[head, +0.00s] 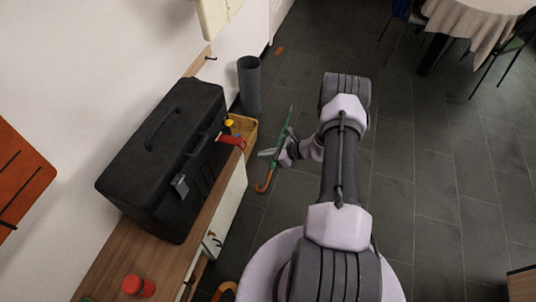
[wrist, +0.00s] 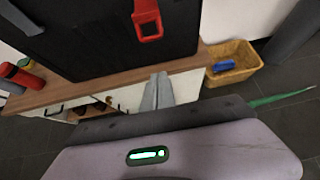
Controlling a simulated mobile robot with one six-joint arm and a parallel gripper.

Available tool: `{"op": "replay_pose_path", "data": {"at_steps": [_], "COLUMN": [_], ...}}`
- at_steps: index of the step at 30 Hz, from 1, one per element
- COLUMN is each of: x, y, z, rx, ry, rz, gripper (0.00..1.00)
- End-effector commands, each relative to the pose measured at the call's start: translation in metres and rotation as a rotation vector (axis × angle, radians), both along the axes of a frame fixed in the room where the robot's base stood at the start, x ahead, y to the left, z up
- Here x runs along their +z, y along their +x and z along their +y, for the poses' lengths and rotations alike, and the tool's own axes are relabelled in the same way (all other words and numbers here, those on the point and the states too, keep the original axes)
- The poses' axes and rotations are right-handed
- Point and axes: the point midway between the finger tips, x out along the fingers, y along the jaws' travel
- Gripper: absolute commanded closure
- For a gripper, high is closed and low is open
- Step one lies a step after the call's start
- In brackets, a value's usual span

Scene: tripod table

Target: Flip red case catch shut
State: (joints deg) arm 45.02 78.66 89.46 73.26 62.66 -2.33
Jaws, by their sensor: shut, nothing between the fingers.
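The black case (head: 150,150) stands on a wooden-topped cabinet with its lid down. Its red catch (head: 231,140) sticks out from the front face, away from the case, at the end nearer the basket. In the wrist view the red catch (wrist: 147,18) shows at the top centre as a bar with a square loop at its lower end. A second, grey catch (head: 180,186) is on the same face. My gripper (wrist: 157,80) is shut and empty, in front of the case and below the red catch in the wrist view, apart from it. In the head view, the gripper (head: 268,153) points toward the case.
A yellow basket (wrist: 240,55) with a blue item inside is at the right in the wrist view. A green umbrella with an orange handle (head: 264,185) shows beside my gripper. A grey bin (head: 249,85) stands behind. Open floor lies right.

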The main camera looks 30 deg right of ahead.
Motion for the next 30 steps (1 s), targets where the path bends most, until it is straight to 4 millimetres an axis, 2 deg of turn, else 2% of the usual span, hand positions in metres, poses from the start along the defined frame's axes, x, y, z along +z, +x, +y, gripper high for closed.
{"op": "replay_pose_path", "data": {"at_steps": [1, 7, 9, 15, 30], "x": [-0.011, -0.036, -0.016, 0.006, 0.013], "y": [0.007, 0.035, 0.037, 0.041, 0.042], "z": [0.006, 0.027, 0.026, 0.030, 0.031], "rx": [0.004, 0.004, 0.000, 0.001, 0.001], "ry": [0.001, 0.000, -0.001, 0.000, -0.005], "rz": [0.000, 0.000, -0.002, 0.000, 0.008], "gripper": [1.00, 1.00, 1.00, 1.00, 1.00]}}
